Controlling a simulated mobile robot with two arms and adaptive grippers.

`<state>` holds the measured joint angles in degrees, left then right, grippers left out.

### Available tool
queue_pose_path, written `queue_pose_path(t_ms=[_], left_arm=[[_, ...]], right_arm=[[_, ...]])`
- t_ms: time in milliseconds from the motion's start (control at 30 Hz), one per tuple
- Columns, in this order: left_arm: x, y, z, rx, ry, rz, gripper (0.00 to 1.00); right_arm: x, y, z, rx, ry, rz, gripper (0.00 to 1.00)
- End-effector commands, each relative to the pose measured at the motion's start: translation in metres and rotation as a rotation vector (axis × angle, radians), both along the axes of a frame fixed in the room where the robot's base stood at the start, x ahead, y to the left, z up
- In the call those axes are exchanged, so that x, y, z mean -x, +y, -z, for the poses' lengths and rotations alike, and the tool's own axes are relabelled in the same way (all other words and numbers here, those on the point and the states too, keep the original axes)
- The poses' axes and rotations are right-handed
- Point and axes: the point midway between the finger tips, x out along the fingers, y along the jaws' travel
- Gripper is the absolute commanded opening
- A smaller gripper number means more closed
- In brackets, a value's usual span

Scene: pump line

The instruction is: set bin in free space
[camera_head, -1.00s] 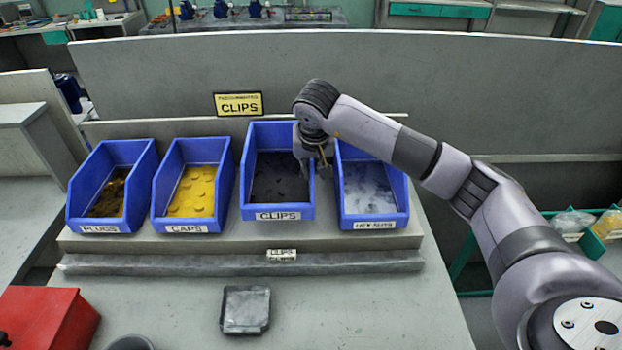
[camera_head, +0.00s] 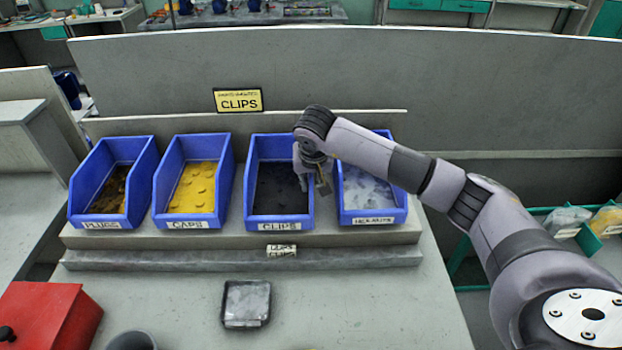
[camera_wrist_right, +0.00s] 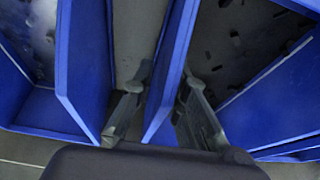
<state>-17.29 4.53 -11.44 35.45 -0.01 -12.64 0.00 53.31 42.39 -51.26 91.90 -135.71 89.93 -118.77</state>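The blue clips bin (camera_head: 279,219), holding dark clips, stands upright on the grey shelf in line between the caps bin (camera_head: 193,219) and the hex nuts bin (camera_head: 372,215). My right gripper (camera_head: 314,184) is at its right side wall. In the right wrist view the fingers (camera_wrist_right: 165,92) stand apart on either side of that blue wall (camera_wrist_right: 170,70), with a visible gap beside it. One finger is inside the clips bin, the other in the narrow gap towards the hex nuts bin. My left gripper is out of view.
The plugs bin (camera_head: 112,220) stands at the far left of the row. A yellow clips sign (camera_head: 238,100) is on the back panel. A grey tray (camera_head: 246,304), a red box (camera_head: 48,318) and a grey cup (camera_head: 131,340) are in front; the right front tabletop is clear.

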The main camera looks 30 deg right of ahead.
Motion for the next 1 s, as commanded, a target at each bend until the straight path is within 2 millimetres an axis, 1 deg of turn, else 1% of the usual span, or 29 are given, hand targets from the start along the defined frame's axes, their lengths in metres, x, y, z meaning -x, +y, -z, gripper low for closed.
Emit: queue_pose_path(t_ms=[33,133,167,433,500,567,667,900,1000], left_arm=[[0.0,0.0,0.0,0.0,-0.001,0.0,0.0],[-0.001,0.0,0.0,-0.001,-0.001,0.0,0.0],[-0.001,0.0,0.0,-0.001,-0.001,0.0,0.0],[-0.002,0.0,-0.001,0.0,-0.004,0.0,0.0],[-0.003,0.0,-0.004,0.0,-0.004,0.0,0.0],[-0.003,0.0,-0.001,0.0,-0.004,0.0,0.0],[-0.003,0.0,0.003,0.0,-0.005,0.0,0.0],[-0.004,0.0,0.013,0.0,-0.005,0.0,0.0],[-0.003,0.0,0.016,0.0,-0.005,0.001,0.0]], right_arm=[[0.0,0.0,0.0,0.0,0.0,0.0,0.2],[0.0,0.0,0.0,0.0,0.0,0.0,0.27],[0.0,0.0,0.0,0.0,0.0,0.0,0.27],[0.0,0.0,-0.001,0.0,0.0,0.0,0.27],[0.0,0.0,-0.004,0.0,0.0,0.0,0.27],[0.001,0.001,-0.008,0.0,-0.002,0.0,0.27],[0.006,0.002,-0.022,0.0,-0.005,-0.001,0.27],[0.025,0.011,-0.071,0.0,-0.005,-0.001,0.27],[0.032,0.014,-0.088,0.001,-0.005,-0.002,0.27]])
